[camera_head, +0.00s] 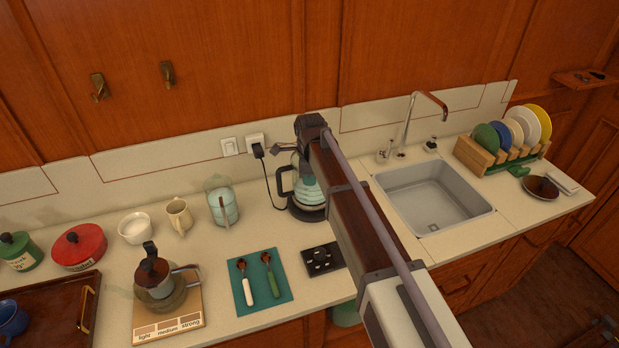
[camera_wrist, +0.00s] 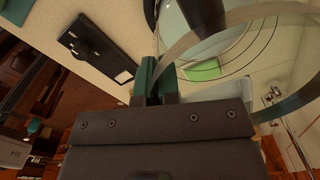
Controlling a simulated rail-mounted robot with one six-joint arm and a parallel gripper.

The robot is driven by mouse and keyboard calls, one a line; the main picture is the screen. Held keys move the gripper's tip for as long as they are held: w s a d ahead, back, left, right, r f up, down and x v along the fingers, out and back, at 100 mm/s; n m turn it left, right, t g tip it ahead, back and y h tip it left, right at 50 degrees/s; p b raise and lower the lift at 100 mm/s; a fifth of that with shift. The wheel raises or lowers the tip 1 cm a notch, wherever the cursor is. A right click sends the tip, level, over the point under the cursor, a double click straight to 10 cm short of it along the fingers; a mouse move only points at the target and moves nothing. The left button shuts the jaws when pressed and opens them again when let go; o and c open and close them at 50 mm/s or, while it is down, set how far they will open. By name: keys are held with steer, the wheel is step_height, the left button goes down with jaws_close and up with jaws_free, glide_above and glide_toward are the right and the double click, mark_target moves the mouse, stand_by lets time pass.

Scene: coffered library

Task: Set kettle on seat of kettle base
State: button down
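The kettle (camera_head: 309,187) is glass with pale blue-green stripes and a black handle (camera_head: 283,181). It stands upright at the back of the counter, partly hidden by my arm. A black round base (camera_head: 306,212) shows under it, with a cord leading to it; I cannot tell whether the kettle is fully down on its seat. In the wrist view the kettle's glass and metal band (camera_wrist: 215,35) fill the upper right. My gripper (camera_wrist: 158,82) has its teal fingers close together, with the dark handle running in between them. The head view does not show the fingertips clearly.
A black slab (camera_head: 322,260) and a teal mat (camera_head: 245,296) with two spoons lie in front. The sink (camera_head: 435,197) and faucet (camera_head: 408,124) are right. The plug (camera_head: 257,150) is on the back wall.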

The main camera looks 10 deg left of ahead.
steer(key=shift+f, duration=0.4)
steer(key=shift+f+b, duration=0.6)
steer(key=shift+b, duration=0.1)
steer(key=shift+s+d, duration=0.1)
stand_by(0.9)
steer(key=c, duration=1.3)
jaws_free()
steer(key=shift+f, duration=0.1)
steer(key=shift+o, duration=0.2)
step_height(320, 180, up, 11)
steer(key=p, duration=1.1)
steer(key=shift+f, duration=0.1)
